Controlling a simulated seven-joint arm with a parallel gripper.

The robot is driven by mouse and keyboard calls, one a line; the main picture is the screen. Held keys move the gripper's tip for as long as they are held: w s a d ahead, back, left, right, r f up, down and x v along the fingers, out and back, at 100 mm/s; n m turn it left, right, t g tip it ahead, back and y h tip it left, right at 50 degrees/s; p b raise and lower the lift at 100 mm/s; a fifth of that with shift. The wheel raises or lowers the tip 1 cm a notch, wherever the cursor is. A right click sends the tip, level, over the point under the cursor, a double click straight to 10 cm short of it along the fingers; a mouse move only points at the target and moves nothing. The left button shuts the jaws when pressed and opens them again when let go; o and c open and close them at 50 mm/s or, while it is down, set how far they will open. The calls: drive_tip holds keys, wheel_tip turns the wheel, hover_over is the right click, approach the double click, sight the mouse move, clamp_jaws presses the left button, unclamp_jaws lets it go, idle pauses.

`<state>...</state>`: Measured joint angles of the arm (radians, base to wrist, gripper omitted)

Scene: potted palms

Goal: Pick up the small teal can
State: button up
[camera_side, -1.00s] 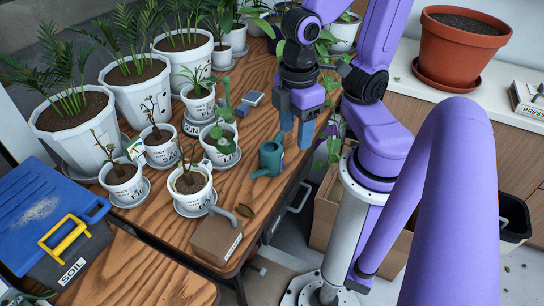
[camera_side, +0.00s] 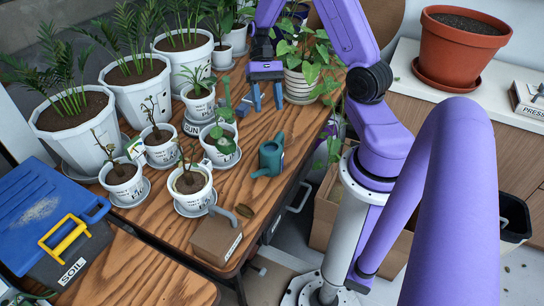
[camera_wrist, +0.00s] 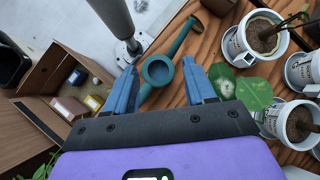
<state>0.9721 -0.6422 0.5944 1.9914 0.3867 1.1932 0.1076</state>
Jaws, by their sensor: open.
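The small teal can (camera_side: 271,157), a watering can, stands upright on the wooden table near its right edge in the side view. In the wrist view the can (camera_wrist: 157,70) shows from above, with its round dark opening between my fingers in the picture and its long spout running to the upper right. My gripper (camera_side: 268,108) is open and empty, with its fingers pointing down. It is beyond the can in the side view and apart from it. In the wrist view both blue fingertips (camera_wrist: 159,63) show on either side of the can.
Several white pots with seedlings (camera_side: 192,186) stand left of the can. A white ribbed pot with a trailing plant (camera_side: 300,85) is close to my gripper. A brown box with a grey handle (camera_side: 215,240) sits toward the front. Bare wood surrounds the can's left side.

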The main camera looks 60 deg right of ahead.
drive_tip(key=s+d+f+m+t+y, duration=0.25)
drive_tip(key=d+f+m+t, duration=0.2)
drive_tip(key=d, duration=0.25)
drive_tip(key=s+d+f+m+t+y, duration=0.1)
drive_tip(key=s+d+f+m+t, duration=0.2)
drive_tip(key=d+m, duration=0.35)
drive_tip(key=s+d+f+m+t+y, duration=0.25)
drive_tip(key=d+f+m+t, duration=0.2)
drive_tip(key=d, duration=0.25)
approach(281, 138)
drive_tip(key=shift+h, duration=0.3)
drive_tip(key=w+f, duration=0.2)
drive_tip(key=w+a+f, duration=0.1)
drive_tip(key=w+f, duration=0.1)
drive_tip(key=shift+f, duration=0.2)
drive_tip(key=shift+g, duration=0.3)
drive_tip(key=shift+x, duration=2.6)
drive_tip(key=shift+s+a, duration=0.1)
drive_tip(key=shift+s, duration=0.05)
clamp_jaws()
drive_tip(key=shift+r, duration=0.2)
